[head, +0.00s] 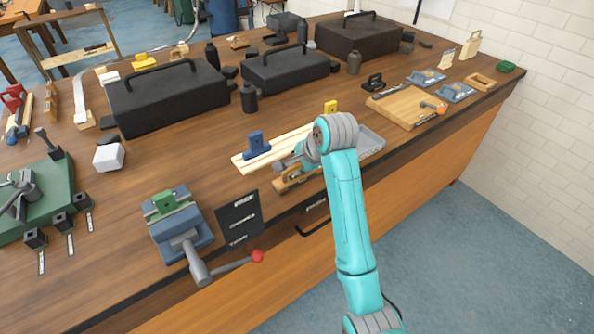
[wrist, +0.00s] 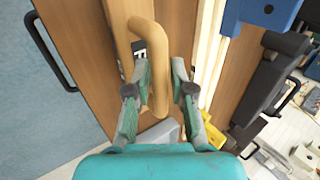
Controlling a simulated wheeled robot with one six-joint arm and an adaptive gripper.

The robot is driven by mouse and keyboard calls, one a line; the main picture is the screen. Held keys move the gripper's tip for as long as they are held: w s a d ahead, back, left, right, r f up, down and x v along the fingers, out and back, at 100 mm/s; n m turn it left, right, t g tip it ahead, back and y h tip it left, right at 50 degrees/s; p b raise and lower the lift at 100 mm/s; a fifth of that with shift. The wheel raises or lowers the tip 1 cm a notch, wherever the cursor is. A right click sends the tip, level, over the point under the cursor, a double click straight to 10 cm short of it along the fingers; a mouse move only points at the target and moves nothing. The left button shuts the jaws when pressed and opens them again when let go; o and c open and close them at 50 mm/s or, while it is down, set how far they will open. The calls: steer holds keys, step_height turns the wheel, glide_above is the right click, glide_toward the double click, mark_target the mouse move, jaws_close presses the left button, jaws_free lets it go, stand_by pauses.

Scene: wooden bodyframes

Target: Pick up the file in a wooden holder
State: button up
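A wooden holder (head: 290,183) lies near the bench's front edge, partly hidden by my gripper and arm. I take it for the file holder; the file itself is not clear. My gripper (wrist: 161,66) is open around the handle. In the head view my gripper (head: 287,163) is low over the holder.
A blue block (head: 256,143) sits on pale wooden strips just behind the holder. A grey tray (head: 371,141) lies to the right, partly behind my arm. A black board (head: 238,220) and a blue vise (head: 180,228) are at left. Black toolboxes (head: 168,97) stand farther back.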

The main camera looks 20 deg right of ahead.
jaws_close()
step_height(320, 180, up, 10)
steer(key=shift+r, duration=0.1)
stand_by(0.5)
steer(key=shift+c, duration=1.3)
jaws_free()
jaws_close()
